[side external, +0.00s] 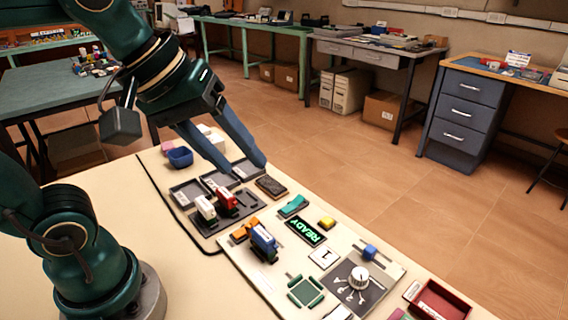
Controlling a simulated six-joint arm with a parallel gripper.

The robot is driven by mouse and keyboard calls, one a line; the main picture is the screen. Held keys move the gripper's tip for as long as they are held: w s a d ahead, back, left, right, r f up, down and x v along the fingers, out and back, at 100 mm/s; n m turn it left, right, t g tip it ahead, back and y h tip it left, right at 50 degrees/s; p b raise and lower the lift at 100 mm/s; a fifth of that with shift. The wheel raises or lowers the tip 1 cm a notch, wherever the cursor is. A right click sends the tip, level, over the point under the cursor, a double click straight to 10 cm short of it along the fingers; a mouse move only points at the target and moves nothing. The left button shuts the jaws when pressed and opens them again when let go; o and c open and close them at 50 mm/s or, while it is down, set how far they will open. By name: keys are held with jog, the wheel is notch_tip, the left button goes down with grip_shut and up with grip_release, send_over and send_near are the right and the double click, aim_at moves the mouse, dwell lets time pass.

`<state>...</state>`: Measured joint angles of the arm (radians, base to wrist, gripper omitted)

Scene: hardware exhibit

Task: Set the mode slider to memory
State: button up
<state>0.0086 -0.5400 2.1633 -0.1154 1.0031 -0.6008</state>
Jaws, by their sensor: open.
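A cream exhibit board (283,268) lies on the table. It carries a lit green READY display (305,231), a yellow button (326,223), a white round knob (358,277) on a grey plate with small labels, and a small blue block (370,251) near its right edge. I cannot tell which part is the mode slider; no memory label is readable. My gripper (245,170) is open and empty, its two blue fingers apart. In the picture it is above the grey trays, up and left of the board. Its height over them is unclear.
A dark rack (238,214) holds upright white and red pieces left of the board. Blue (264,241) and orange (240,235) pieces stand on the board's left side. A blue cup (180,157) is at back left, a red tray (441,301) at front right.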

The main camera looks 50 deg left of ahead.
jog(key=w+d+r+n+g+h, duration=0.1)
jog(key=w+d+r+n+h, duration=0.15)
jog(key=w+n, duration=0.4)
jog(key=n+g, duration=0.3)
jog(key=n, duration=0.1)
send_over(370, 249)
jog(key=a, duration=0.3)
notch_tip(370, 249, down, 12)
jog(key=shift+g+h, duration=0.35)
jog(key=shift+g, duration=0.55)
jog(key=x, duration=0.3)
jog(key=a+x, duration=0.1)
jog(key=x, duration=0.6)
jog(key=shift+w+a+f, duration=0.1)
jog(key=shift+a+f, duration=0.1)
jog(key=shift+f, duration=0.3)
grip_shut()
